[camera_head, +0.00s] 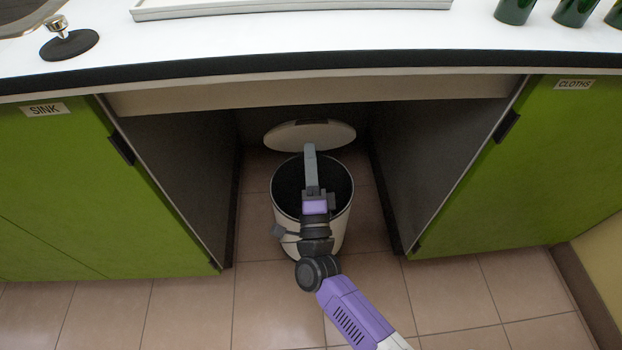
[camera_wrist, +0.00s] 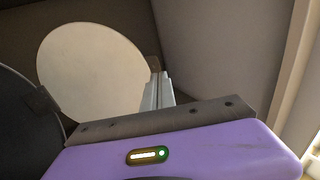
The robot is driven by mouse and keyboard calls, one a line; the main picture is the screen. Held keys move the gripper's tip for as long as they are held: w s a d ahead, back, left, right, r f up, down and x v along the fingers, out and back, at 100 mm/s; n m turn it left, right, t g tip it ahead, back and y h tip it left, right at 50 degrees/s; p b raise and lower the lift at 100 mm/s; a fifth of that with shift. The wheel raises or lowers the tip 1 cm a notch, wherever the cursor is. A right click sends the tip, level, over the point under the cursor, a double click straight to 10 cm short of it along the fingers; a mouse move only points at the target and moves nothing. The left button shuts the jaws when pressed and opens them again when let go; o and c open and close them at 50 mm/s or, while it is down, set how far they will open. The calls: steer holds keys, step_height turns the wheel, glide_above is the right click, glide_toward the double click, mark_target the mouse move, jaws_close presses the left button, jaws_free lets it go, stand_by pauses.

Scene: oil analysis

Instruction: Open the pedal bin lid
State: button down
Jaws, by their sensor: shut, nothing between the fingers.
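The pedal bin (camera_head: 333,232) is a white round bin with a dark inside, standing on the floor tiles under the counter. Its white lid (camera_head: 318,135) is raised and tilted back behind the opening. In the wrist view the lid (camera_wrist: 90,68) is a large pale disc, with part of the dark bin opening (camera_wrist: 22,125) at the left. My gripper (camera_head: 309,148) is shut and empty, reaching over the bin opening with its tips at the lid's lower edge in the head view. In the wrist view the gripper (camera_wrist: 160,80) is beside the lid's right edge; contact is unclear.
The bin stands in a recess between two green cabinets, marked SINK (camera_head: 44,109) and CLOTHS (camera_head: 573,85). The white counter (camera_head: 300,40) overhangs it, with green bottles (camera_head: 515,10) at the right. Open floor (camera_head: 190,305) lies in front.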

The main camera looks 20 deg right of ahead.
mark_target(308, 120)
steer(key=b+x, duration=0.1)
steer(key=x, duration=0.4)
steer(key=shift+r, duration=0.1)
steer(key=w+r+p, duration=0.1)
steer(key=p, duration=0.1)
steer(key=w+r+g+p, duration=0.1)
steer(key=p, duration=0.1)
steer(key=shift+w+d+p, duration=0.1)
steer(key=shift+d+p, duration=0.25)
steer(key=p, duration=0.1)
steer(key=w+p, duration=0.1)
steer(key=w+g+p, duration=0.1)
steer(key=shift+d+r+y, duration=0.3)
steer(key=shift+d+r, duration=0.05)
steer(key=shift+r, duration=0.05)
steer(key=shift+w+d+p, duration=0.1)
steer(key=shift+w+p, duration=0.35)
steer(key=shift+p, duration=0.1)
steer(key=shift+f, duration=0.1)
